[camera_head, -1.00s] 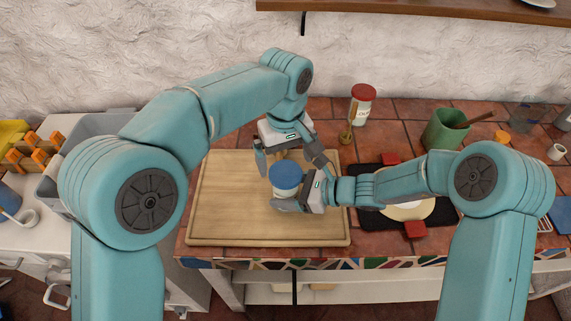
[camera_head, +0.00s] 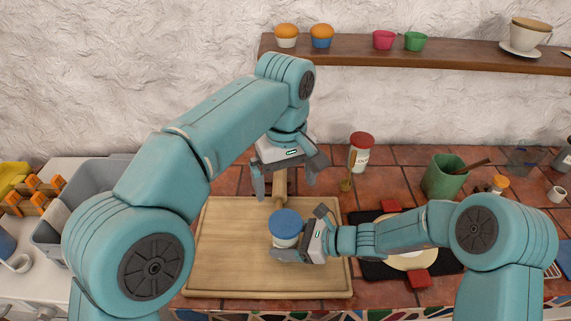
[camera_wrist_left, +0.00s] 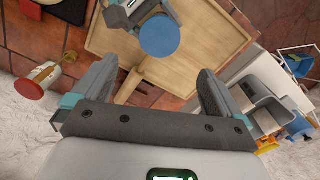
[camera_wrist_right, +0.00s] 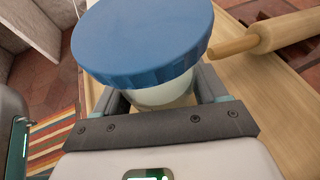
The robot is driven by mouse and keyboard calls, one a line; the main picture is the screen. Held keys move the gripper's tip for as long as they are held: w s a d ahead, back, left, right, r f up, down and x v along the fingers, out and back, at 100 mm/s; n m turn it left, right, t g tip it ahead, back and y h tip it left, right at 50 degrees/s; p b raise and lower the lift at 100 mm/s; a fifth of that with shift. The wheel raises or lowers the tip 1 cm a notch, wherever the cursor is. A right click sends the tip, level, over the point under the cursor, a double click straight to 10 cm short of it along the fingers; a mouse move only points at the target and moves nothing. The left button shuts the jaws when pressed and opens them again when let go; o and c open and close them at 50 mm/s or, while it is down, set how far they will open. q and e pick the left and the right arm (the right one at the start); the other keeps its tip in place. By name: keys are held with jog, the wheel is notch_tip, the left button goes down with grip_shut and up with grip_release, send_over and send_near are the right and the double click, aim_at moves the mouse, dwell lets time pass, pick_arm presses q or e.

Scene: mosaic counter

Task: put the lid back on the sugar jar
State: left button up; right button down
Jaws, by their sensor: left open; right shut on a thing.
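The sugar jar, a pale jar (camera_wrist_right: 166,96), is held by my right gripper (camera_head: 290,252) over the cutting board (camera_head: 218,265). The blue lid (camera_head: 286,221) sits on its mouth and looks a little tilted in the right wrist view (camera_wrist_right: 140,40). The right fingers are shut around the jar's body, below the lid; the gripper hides part of it. My left gripper (camera_head: 285,188) is open and empty, above and behind the jar. The left wrist view shows the lid (camera_wrist_left: 160,37) beyond its fingers, apart from them.
A rolling pin (camera_wrist_left: 133,84) lies on the board, behind the jar. A red-lidded jar (camera_head: 360,155) and a green pot (camera_head: 443,177) stand at the back right. A black mat with a plate (camera_head: 404,252) lies right of the board. A shelf (camera_head: 420,57) crosses the wall.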

pick_arm(q)
jog(key=shift+r, duration=2.4)
pick_arm(e)
jog(key=shift+s+f, duration=0.1)
jog(key=shift+f, duration=0.05)
grip_release()
pick_arm(q)
notch_tip(320, 180, down, 2)
jog(key=shift+f+b, duration=0.1)
jog(key=shift+b, duration=0.95)
pick_arm(e)
jog(key=v, duration=1.6)
jog(key=shift+d, duration=0.2)
jog(key=shift+w, duration=0.2)
